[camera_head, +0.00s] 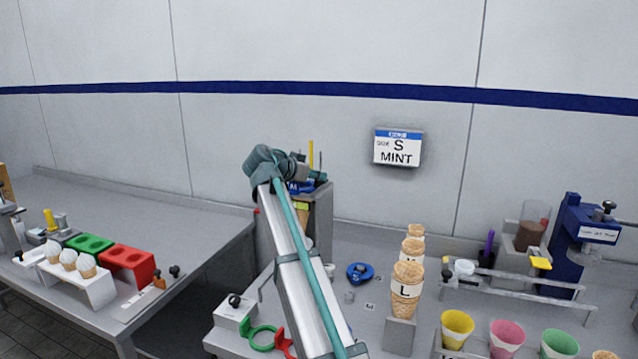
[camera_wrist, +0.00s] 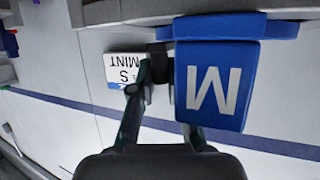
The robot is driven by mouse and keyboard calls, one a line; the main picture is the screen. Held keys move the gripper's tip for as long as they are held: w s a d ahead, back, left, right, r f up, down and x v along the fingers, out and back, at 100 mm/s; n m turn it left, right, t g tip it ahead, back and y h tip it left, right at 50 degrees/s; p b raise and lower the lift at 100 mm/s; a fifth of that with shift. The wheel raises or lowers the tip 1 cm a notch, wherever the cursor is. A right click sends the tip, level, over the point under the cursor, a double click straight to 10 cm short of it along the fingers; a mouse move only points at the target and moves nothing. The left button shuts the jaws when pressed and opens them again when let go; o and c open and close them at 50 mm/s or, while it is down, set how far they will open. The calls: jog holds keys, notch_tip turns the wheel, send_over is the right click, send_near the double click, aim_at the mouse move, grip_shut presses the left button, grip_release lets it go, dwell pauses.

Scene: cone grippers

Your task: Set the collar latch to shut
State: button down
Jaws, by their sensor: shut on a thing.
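A blue piece marked M (camera_wrist: 210,85) fills the middle of the wrist view. It also shows in the head view (camera_head: 299,187), by the top of a grey box stand. My gripper (camera_wrist: 160,88) is shut at this blue piece; the right finger passes behind it, so the exact contact is hidden. A dark part (camera_wrist: 158,62) sits between the fingers beside the blue piece. In the head view my gripper (camera_head: 300,172) is partly hidden by my arm. I cannot tell which part is the collar latch. A blue ring-shaped piece (camera_head: 360,273) lies on the right counter.
A grey box stand (camera_head: 318,212) is at my gripper. A grey block with a black knob (camera_head: 234,310) and a green ring (camera_head: 262,338) are at the front. A cone stack marked L (camera_head: 407,282) and coloured cups (camera_head: 457,328) stand right. The left counter's back is clear.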

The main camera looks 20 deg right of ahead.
dwell(0.3)
jog(key=shift+g, duration=0.3)
jog(key=c, duration=1.1)
grip_release()
jog(key=shift+w, duration=0.1)
jog(key=shift+c, duration=0.2)
jog(key=v, duration=1.2)
jog(key=shift+f, duration=0.1)
